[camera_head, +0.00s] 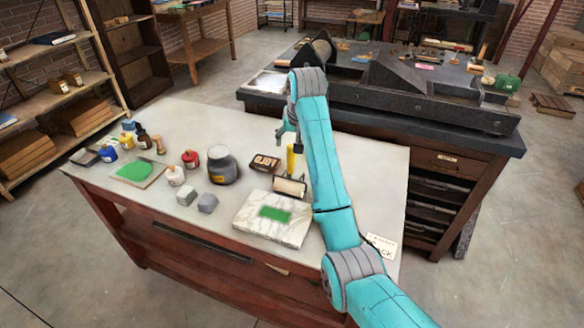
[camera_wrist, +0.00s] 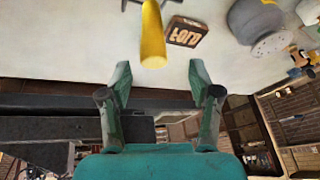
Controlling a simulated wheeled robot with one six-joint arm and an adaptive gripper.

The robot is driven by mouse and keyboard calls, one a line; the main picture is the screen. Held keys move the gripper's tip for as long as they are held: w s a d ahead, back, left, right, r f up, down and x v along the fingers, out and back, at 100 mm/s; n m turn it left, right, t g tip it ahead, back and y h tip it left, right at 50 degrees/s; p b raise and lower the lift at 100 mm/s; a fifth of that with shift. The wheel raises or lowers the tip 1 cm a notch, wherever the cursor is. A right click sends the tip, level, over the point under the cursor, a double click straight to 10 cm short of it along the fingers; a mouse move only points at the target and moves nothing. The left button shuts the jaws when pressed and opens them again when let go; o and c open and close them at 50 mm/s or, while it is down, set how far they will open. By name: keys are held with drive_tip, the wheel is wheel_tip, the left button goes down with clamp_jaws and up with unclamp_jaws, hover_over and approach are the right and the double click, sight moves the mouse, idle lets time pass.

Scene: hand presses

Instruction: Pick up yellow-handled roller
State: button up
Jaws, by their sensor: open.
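The yellow-handled roller stands on the pale table, its yellow handle (camera_head: 291,157) pointing up and its pale cylinder (camera_head: 290,186) low, behind a marble slab. In the wrist view the yellow handle (camera_wrist: 153,38) comes down from the top edge, and its dark frame is only partly visible. My gripper (camera_wrist: 158,80) is open and empty, its two teal fingers spread. The handle's end lies just beyond the fingertips, roughly centred between them. In the head view my gripper (camera_head: 285,128) is small and partly hidden by my arm, close to the handle's top.
A marble slab (camera_head: 249,222) with a green ink patch (camera_head: 275,214) lies in front of the roller. A dark lettered block (camera_head: 264,163) sits left of it, near a grey jar (camera_head: 221,166). A black press (camera_head: 420,90) stands behind, to the right. Table space behind the block is clear.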

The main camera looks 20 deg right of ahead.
sight(291, 152)
drive_tip(key=shift+s+d+x, duration=0.1)
drive_tip(key=shift+d+x, duration=0.05)
drive_tip(key=shift+x, duration=1.35)
drive_tip(key=shift+s+d+x, duration=0.15)
drive_tip(key=shift+x, duration=1.4)
